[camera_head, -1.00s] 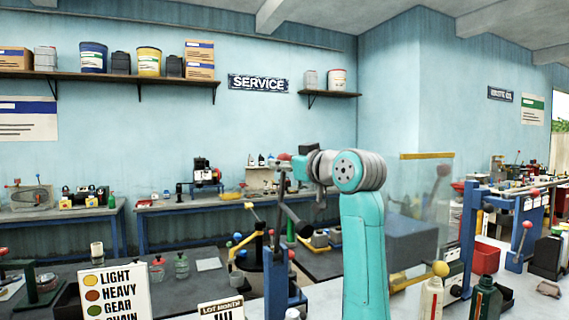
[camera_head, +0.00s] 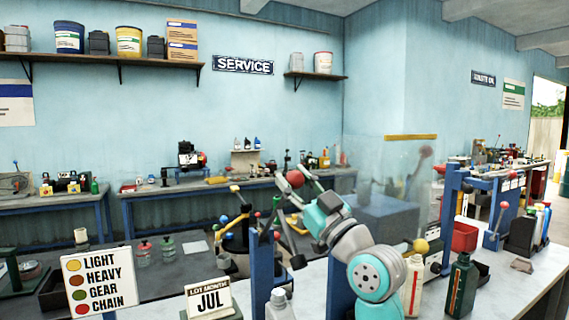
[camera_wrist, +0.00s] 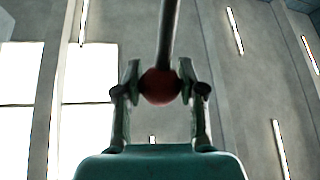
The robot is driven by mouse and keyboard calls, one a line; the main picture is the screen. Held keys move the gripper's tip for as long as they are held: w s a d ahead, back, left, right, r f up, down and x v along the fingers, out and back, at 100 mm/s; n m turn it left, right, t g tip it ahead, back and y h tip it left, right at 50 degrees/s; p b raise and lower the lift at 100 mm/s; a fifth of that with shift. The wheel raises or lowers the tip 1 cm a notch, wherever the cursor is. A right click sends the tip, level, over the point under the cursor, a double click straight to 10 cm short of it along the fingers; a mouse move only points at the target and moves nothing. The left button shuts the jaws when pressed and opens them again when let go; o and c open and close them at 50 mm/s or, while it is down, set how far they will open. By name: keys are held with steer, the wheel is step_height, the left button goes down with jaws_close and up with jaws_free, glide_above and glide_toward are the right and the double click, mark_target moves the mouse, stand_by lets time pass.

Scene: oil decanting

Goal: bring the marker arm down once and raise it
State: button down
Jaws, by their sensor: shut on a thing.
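My gripper (camera_head: 296,172) is shut on a red ball knob (camera_head: 295,180) above the grey bench. The knob also shows in the wrist view (camera_wrist: 160,88), between the two fingers of my gripper (camera_wrist: 160,84). A dark rod (camera_wrist: 168,35) runs up from it there, against the ceiling. In the head view, a blue post (camera_head: 262,270) with a dark bar (camera_head: 291,240) beside it stands just left of my arm. My arm hides part of this device, so I cannot tell how the knob's rod joins it.
A colour-dot sign (camera_head: 100,282) and a JUL lot card (camera_head: 210,299) stand at the front left. A clear panel (camera_head: 390,185) is behind my arm. A cream bottle (camera_head: 412,285) and a dark green bottle (camera_head: 461,285) stand close on the right.

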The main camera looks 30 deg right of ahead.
steer(key=s+f, duration=0.4)
steer(key=f, duration=0.6)
steer(key=s+f+t, duration=0.1)
steer(key=s+f, duration=0.3)
steer(key=f, duration=0.6)
steer(key=shift+s+n+y, duration=0.2)
steer(key=shift+n+y, duration=0.2)
steer(key=c, duration=0.7)
jaws_free()
steer(key=v, duration=1.2)
steer(key=shift+w+f, duration=0.15)
steer(key=shift+f, duration=0.1)
